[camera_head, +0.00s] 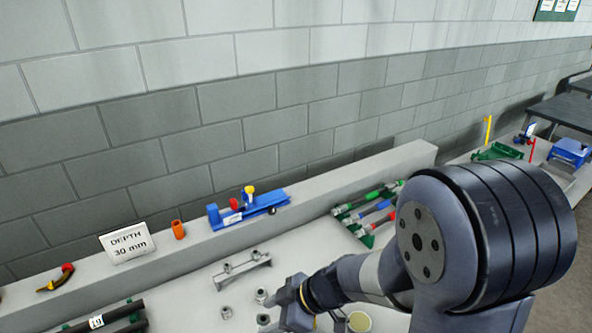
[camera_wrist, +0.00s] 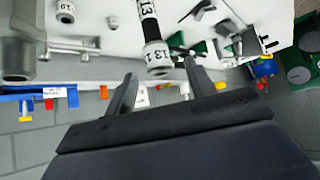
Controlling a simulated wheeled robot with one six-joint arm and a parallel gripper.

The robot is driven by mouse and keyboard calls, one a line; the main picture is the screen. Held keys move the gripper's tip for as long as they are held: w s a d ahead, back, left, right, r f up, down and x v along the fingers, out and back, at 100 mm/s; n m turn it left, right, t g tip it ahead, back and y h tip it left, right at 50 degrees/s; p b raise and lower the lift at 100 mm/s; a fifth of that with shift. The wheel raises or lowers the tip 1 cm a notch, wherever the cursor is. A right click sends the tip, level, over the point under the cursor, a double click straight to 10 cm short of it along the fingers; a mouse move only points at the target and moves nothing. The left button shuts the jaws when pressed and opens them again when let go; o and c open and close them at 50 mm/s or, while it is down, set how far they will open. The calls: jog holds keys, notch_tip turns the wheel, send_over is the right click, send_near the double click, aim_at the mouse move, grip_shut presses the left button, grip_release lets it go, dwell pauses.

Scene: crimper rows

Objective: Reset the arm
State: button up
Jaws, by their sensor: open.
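My arm reaches in from the right in the head view and bends down over the bench. My gripper (camera_head: 292,303) is low in the middle there, and its fingertips are hard to make out. In the wrist view my gripper (camera_wrist: 158,82) is open, its two fingers well apart. A grey cylindrical part with a white "13" label (camera_wrist: 157,58) shows between and beyond the fingers. I see no contact with either finger, but cannot tell its exact distance.
A blue tool (camera_head: 248,208), an orange cup (camera_head: 178,229) and a "DEPTH 30 mm" sign (camera_head: 127,242) stand on the ledge along the block wall. Small metal fittings (camera_head: 261,296) and a metal rack (camera_head: 241,267) are close to my gripper. Coloured-handled tools (camera_head: 375,205) lie in a green rack behind my arm.

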jog(key=shift+x, duration=1.25)
jog(key=shift+a+r, duration=0.1)
jog(key=shift+r, duration=0.3)
